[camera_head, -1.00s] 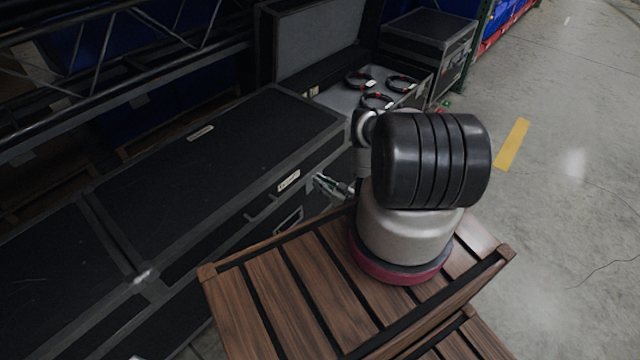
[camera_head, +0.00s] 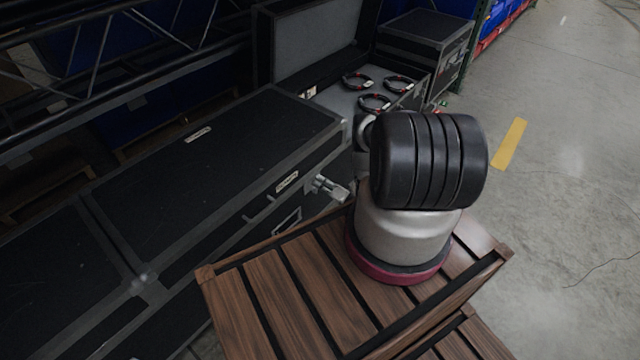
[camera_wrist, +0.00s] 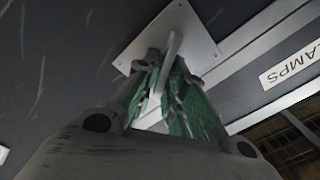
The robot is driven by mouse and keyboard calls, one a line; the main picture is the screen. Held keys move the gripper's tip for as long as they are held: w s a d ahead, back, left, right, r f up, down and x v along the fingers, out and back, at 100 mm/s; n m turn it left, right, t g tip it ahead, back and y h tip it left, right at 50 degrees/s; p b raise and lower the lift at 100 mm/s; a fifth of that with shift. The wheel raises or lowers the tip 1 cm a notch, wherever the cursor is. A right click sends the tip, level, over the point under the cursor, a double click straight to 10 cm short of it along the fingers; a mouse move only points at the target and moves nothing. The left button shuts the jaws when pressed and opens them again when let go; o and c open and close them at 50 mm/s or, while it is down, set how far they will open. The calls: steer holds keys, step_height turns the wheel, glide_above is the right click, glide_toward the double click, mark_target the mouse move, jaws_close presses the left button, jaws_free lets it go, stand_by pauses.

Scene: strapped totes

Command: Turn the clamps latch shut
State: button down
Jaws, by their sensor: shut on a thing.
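In the wrist view, the latch (camera_wrist: 172,47) is a pale, narrow handle on a white square plate (camera_wrist: 200,28) fixed to a dark case wall. A white label beside it shows the letters "LAMPS" (camera_wrist: 293,64); its start is cut off. My gripper (camera_wrist: 168,72) has its green-padded fingers on both sides of the handle, shut on it. The fingers hide part of the handle. In the head view, my gripper (camera_head: 330,188) is at the front of the long black case (camera_head: 215,165), near a small white label (camera_head: 287,182). The latch itself is too small to make out there.
A slatted wooden crate (camera_head: 275,290) stands in front of the case, beneath my arm. An open case (camera_head: 310,50) holding several coiled cables (camera_head: 375,103) lies behind. Metal trusses (camera_head: 105,55) are at upper left. The concrete floor (camera_head: 560,220) on the right is clear.

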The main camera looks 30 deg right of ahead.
steer(key=shift+d+f+m, duration=0.1)
steer(key=shift+m, duration=0.7)
steer(key=c, duration=1.6)
jaws_free()
steer(key=v, duration=1.2)
